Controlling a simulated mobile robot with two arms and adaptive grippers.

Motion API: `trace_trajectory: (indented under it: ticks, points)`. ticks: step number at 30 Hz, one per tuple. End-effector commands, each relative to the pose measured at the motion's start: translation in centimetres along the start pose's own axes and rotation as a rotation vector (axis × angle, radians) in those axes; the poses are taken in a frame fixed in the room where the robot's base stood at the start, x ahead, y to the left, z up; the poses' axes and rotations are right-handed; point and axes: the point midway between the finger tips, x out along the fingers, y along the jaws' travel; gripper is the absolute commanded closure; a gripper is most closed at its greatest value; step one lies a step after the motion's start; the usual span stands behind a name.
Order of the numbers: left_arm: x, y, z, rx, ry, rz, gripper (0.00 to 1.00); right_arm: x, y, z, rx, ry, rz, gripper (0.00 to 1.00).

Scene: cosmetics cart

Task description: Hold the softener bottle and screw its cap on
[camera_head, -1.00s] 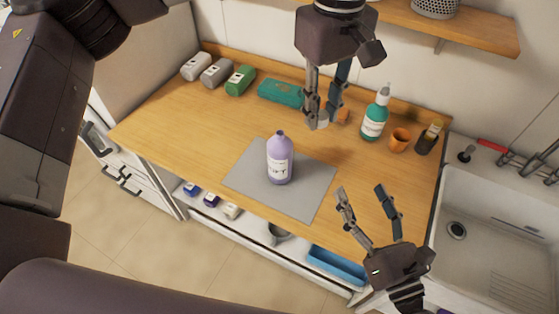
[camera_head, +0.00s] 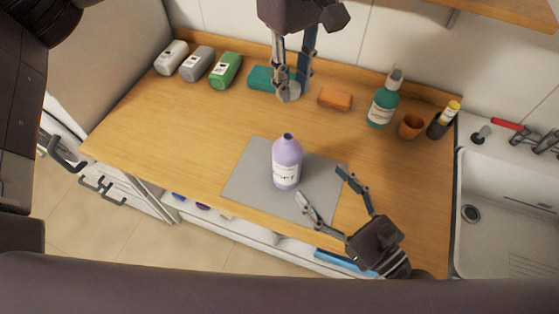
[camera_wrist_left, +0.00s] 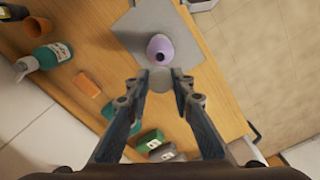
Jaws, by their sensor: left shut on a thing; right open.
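The lavender softener bottle (camera_head: 287,165) stands upright on the grey mat (camera_head: 244,181), its neck open and dark on top. In the left wrist view the bottle (camera_wrist_left: 160,47) shows beyond my fingertips. My left gripper (camera_head: 289,90) is above the table, behind the bottle and apart from it. It is shut on a pale round cap (camera_wrist_left: 160,79), held between its fingertips. My right gripper (camera_head: 320,182) is open and empty, in front and to the right of the bottle. Its fingers point toward the bottle without visibly touching it.
White, grey and green bottles (camera_head: 225,71) lie at the back left. A teal cloth-like block (camera_head: 261,78), an orange block (camera_head: 335,99), a green pump bottle (camera_head: 382,107), an orange cup (camera_head: 411,127) and a dark holder (camera_head: 437,127) line the back. A sink (camera_head: 505,210) is right. The table's left is clear.

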Motion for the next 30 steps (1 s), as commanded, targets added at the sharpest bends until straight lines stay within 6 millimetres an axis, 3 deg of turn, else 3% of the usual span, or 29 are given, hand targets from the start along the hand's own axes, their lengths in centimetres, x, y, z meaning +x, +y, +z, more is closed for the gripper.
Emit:
trace_trajectory:
  ticks: [1, 14, 30]
  points:
    - [1.1, 0.0, 0.0, 0.001, 0.000, 0.000, 0.88, 0.0, 0.0, -1.1, 0.001, 0.000, 0.000, 0.29]
    - [6.0, 0.0, 0.0, 0.000, 0.000, 0.000, 0.88, 0.0, 0.0, -6.0, 0.001, -0.001, -0.001, 0.29]
    - [6.1, 0.0, 0.0, 0.000, 0.000, 0.000, 0.88, 0.3, 0.0, -6.1, 0.001, -0.002, -0.002, 0.29]
